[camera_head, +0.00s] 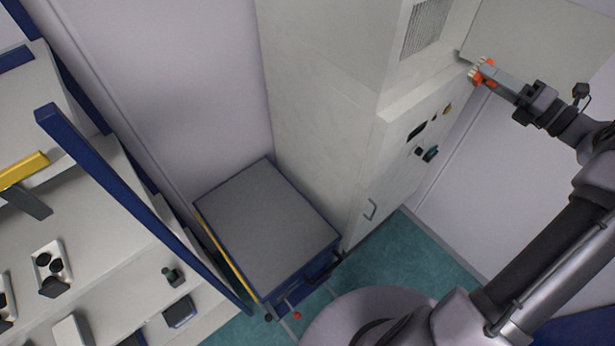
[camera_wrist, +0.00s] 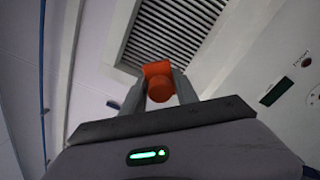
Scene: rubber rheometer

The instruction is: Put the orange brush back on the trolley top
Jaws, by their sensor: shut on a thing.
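My gripper (camera_head: 490,76) is shut on the orange brush (camera_head: 476,74), high up at the upper right in the head view, in front of the tall pale cabinet. In the wrist view the orange brush (camera_wrist: 159,82) sits between the two fingers of my gripper (camera_wrist: 160,88); pale bristles show on its far side in the head view. The trolley top (camera_head: 268,225) is a flat grey surface with a blue frame, low at the centre, well below and left of my gripper. It is bare.
The tall cabinet (camera_head: 325,100) with a vent (camera_head: 425,28) and control panel stands right behind the trolley. A workbench (camera_head: 90,220) with a blue upright (camera_head: 140,205) and small instruments stands at the left, close to the trolley. Green floor (camera_head: 400,255) shows to the right.

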